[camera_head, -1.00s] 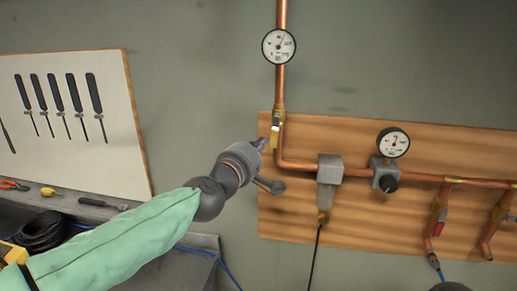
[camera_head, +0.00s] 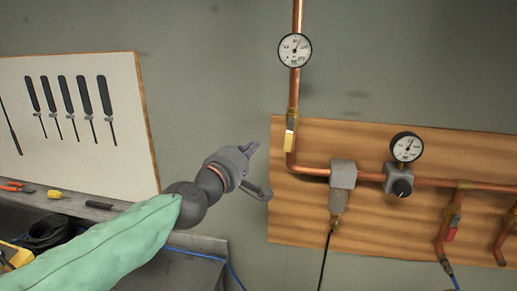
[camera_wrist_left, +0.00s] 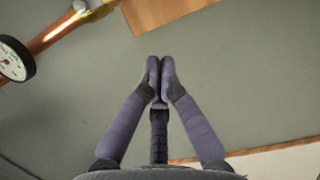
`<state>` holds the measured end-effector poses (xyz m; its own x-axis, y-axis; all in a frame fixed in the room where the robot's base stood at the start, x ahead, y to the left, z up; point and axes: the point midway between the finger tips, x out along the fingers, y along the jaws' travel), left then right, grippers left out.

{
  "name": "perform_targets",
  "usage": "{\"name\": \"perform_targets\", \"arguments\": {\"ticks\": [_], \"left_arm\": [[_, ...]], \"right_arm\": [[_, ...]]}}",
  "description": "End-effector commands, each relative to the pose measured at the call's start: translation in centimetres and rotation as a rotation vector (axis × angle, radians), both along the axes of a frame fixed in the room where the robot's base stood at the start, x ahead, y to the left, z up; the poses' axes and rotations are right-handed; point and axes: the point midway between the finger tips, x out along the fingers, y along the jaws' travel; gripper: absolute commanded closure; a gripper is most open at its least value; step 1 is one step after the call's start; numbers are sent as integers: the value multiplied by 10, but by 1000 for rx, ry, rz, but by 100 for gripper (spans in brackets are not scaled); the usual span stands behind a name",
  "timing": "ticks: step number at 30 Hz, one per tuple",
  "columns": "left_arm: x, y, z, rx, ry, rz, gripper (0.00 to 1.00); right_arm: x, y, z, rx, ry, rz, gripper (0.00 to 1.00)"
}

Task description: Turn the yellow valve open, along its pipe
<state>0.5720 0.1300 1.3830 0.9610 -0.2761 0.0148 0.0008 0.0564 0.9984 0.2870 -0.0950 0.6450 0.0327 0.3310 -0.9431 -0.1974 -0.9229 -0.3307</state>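The yellow valve (camera_head: 289,139) is on the vertical copper pipe (camera_head: 295,90), just above its bend at the wooden board's left edge. Its yellow handle hangs downward, roughly in line with the pipe. My left gripper (camera_head: 251,149) is left of the valve, apart from it, in front of the grey wall. In the left wrist view my left gripper's fingertips (camera_wrist_left: 160,75) meet with nothing visible between them. A brass fitting (camera_wrist_left: 82,8) on the pipe shows at the top of that view; the yellow handle is not clear there. My right gripper is not in view.
A round gauge (camera_head: 295,50) sits on the pipe above the valve. The wooden board (camera_head: 300,225) carries a grey filter body (camera_head: 342,175), a second gauge (camera_head: 406,147) and more pipe. A tool panel (camera_head: 80,155) and workbench are at left. Bare wall lies between.

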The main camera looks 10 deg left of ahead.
Motion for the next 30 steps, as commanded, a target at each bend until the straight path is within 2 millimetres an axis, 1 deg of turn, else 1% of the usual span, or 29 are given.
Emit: {"name": "perform_targets", "arguments": {"ticks": [1, 6, 12, 18, 28, 30], "left_arm": [[-10, 2, 2, 0, 0, -2, 100], [-37, 10, 3, 0, 1, -2, 100], [-61, 17, 3, -1, 1, -2, 100], [-72, 19, 1, 0, 2, -2, 100], [-73, 20, 0, 1, 3, -2, 100], [-71, 19, -3, 6, 7, -1, 100]], "right_arm": [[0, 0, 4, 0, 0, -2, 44], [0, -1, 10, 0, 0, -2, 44], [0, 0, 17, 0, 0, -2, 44], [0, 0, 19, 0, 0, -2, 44], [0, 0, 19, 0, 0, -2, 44], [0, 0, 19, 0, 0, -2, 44]]}}
